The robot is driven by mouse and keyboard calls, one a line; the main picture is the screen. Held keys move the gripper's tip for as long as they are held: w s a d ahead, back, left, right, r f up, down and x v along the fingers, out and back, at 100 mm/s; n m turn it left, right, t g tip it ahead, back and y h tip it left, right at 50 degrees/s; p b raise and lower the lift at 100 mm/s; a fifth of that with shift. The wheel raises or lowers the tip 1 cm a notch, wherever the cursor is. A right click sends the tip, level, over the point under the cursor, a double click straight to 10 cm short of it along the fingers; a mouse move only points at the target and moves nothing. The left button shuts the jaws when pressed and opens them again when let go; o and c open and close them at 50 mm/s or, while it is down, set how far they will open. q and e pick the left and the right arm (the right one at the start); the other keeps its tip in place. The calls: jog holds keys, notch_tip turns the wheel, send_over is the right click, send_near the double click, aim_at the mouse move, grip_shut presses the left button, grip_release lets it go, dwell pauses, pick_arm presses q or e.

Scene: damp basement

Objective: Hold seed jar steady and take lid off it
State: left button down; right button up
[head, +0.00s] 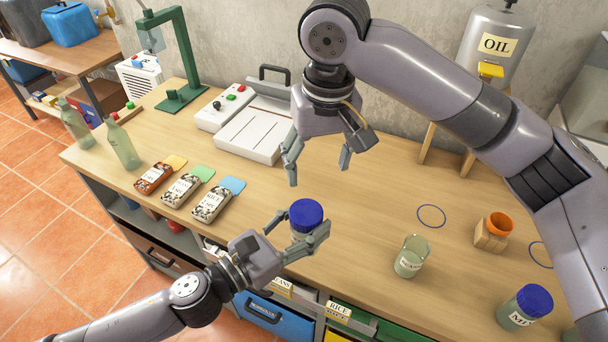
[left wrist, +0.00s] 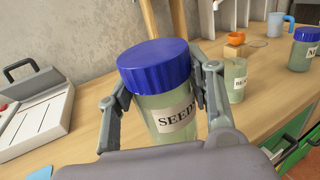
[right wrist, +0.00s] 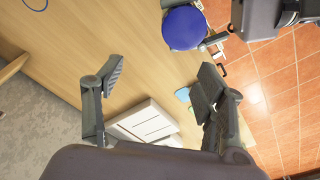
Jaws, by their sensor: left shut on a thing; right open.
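The seed jar (left wrist: 166,118) is a pale green jar with a label starting "SEED". Its ribbed blue lid (left wrist: 153,62) is on top, and the lid also shows in the head view (head: 306,215) and the right wrist view (right wrist: 185,27). My left gripper (head: 300,236) is shut around the jar's body below the lid, one finger on each side, with the jar upright at the bench's front edge. My right gripper (head: 318,176) is open and empty, above and behind the jar, its fingers apart from the lid.
An open green jar (head: 411,257) and another blue-lidded jar (head: 525,307) stand to the right. An orange piece (head: 499,224) sits on a wooden block. Several labelled packets (head: 181,190) lie left. A white sealing machine (head: 248,125) is behind. Bare bench (head: 350,235) lies right of the seed jar.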

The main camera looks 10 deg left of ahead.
aim_at(303, 214)
jog(key=s, duration=0.1)
jog(key=s+a, duration=0.1)
jog(key=s, duration=0.1)
jog(key=shift+a+f+n+g+h, duration=0.15)
jog(key=shift+a+n+g+h, duration=0.15)
jog(key=shift+n+g, duration=0.1)
jog(key=shift+s+a+f, duration=0.1)
jog(key=shift+s+f, duration=0.1)
jog(key=shift+s, duration=0.05)
jog(key=shift+f, duration=3.85)
jog(key=shift+s+a, duration=0.1)
jog(key=c, duration=1.2)
jog(key=n, duration=0.7)
jog(key=shift+s, duration=0.15)
